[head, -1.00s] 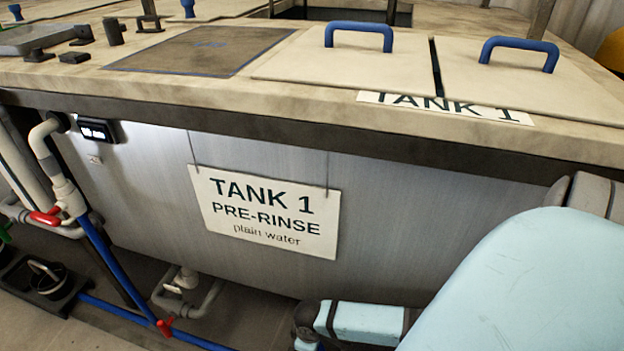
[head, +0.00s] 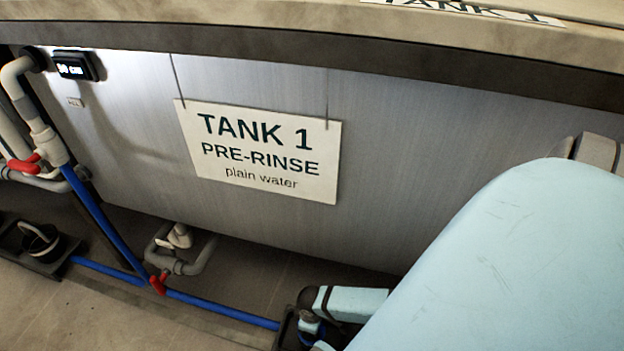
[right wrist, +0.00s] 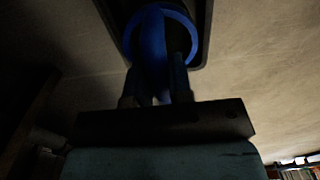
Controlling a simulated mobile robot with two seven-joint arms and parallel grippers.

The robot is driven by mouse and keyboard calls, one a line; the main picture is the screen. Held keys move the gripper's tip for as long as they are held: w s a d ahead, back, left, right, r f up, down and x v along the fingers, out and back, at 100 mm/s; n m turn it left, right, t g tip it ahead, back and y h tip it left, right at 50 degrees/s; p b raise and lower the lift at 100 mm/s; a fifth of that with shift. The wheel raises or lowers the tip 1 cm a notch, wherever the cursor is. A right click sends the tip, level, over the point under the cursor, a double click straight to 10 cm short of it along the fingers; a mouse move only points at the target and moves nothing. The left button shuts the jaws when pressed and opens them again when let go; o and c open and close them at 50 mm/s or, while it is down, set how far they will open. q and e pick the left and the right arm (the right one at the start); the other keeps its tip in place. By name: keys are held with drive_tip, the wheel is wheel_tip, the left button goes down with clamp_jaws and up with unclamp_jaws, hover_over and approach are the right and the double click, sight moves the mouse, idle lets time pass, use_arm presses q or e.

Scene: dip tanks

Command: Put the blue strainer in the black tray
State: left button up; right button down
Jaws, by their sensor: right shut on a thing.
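The blue strainer (right wrist: 150,40) shows in the right wrist view as a round blue rim with an upright blue handle in front. My right gripper (right wrist: 156,88) is shut on that handle. A black tray (right wrist: 206,30) surrounds the strainer in this view; whether the strainer rests on its bottom or hangs just above, I cannot tell. In the head view the tray's dark edge (head: 284,332) shows at the bottom, beside my right arm, with a bit of blue strainer (head: 309,327) visible. My right arm hides most of both. My left gripper is not in view.
Tank 1's grey wall (head: 400,200) with a sign (head: 260,150) stands ahead. A blue pipe (head: 220,309) with a red valve runs along the floor. Another dark tray (head: 38,262) at left holds a dark round vessel with a handle. Floor in front is clear.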

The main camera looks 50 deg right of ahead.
wheel_tip(320, 180, down, 3)
drive_tip(key=shift+f+b, duration=0.1)
drive_tip(key=shift+b, duration=0.55)
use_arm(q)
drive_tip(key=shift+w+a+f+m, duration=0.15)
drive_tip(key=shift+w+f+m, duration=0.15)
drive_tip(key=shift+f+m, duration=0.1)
use_arm(e)
drive_tip(key=c, duration=1)
unclamp_jaws()
drive_tip(key=shift+f, duration=0.1)
wheel_tip(320, 180, up, 5)
drive_tip(key=p, duration=0.3)
wheel_tip(320, 180, up, 7)
drive_tip(key=p, duration=0.3)
drive_tip(key=shift+r, duration=0.2)
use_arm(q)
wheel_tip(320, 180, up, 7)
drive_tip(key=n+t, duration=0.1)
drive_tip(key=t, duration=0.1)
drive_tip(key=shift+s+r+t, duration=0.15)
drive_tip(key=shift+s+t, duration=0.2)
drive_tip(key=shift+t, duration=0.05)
